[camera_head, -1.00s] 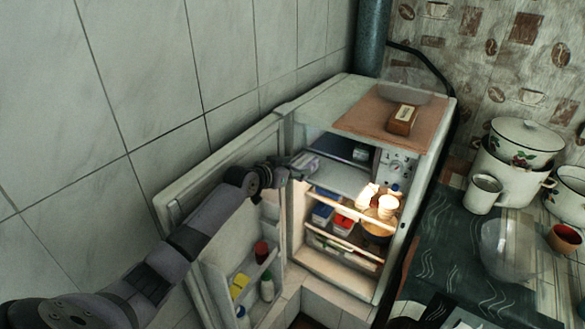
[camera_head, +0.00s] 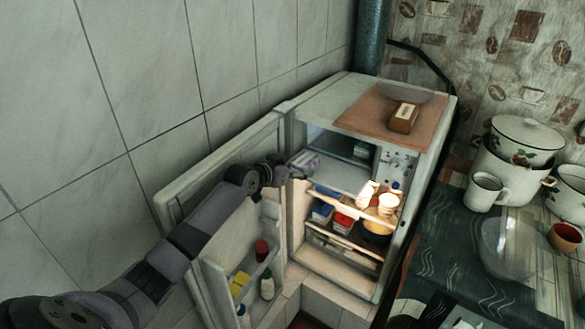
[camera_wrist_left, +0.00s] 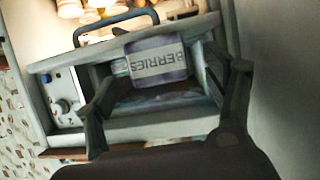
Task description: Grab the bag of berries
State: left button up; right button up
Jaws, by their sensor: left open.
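The bag of berries (camera_head: 306,161) is a small pale purple-grey pack in the open upper compartment of the fridge (camera_head: 345,176), near its left side. In the left wrist view the bag (camera_wrist_left: 157,60) shows a "BERRIES" label upside down. My left gripper (camera_head: 294,172) is at the compartment's left front, close to the bag. In the left wrist view the left gripper (camera_wrist_left: 160,72) is open, its fingers spread to either side of the bag. Whether they touch it I cannot tell. My right gripper is not in view.
The open fridge door (camera_head: 215,178) stands left, behind my left arm, with bottles on its shelves. Lower fridge shelves hold jars (camera_head: 388,204) and boxes. A brown box (camera_head: 403,118) lies on top. Pots (camera_head: 522,145) and a mug (camera_head: 485,192) stand on the right counter.

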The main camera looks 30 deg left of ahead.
pick_arm(q)
jog(key=v, duration=1.2)
jog(key=shift+d, duration=0.1)
